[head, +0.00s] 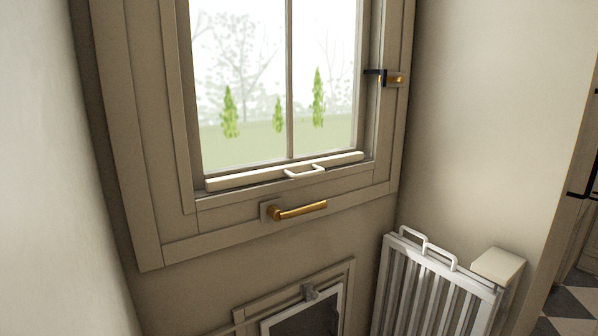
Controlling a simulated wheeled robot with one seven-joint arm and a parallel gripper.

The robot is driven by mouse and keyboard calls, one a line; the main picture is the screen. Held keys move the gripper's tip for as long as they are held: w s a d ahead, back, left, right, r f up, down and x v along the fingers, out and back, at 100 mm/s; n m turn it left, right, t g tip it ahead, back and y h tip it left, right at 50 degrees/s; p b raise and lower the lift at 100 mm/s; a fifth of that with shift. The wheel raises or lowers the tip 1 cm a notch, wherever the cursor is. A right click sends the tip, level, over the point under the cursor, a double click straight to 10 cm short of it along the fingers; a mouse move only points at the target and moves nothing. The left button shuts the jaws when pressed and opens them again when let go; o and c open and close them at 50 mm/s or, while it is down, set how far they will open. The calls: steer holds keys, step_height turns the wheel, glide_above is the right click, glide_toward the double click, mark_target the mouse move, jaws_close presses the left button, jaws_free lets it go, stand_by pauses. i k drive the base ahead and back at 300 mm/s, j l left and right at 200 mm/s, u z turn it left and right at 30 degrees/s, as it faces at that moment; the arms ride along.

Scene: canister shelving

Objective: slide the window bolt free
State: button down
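The window (278,85) stands in a beige frame, with trees showing through its panes. On the right side of the frame is a small bolt-like fitting with a black bar (375,72) and a brass knob (397,79). The black bar reaches left over the edge of the sash. A brass lever handle (302,210) lies nearly level on the lower frame. I cannot tell for sure which of these fittings is the bolt. A white pull handle (305,171) sits on the white bottom rail (235,181) of the sash. My gripper is not in view.
A white slatted gate (428,290) with two loop handles stands at the lower right, beside a pale post block (498,265). Walls close in on both sides. A checkered floor (570,305) shows at far right.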

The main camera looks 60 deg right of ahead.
mark_target(400, 80)
steer(key=z, duration=1.85)
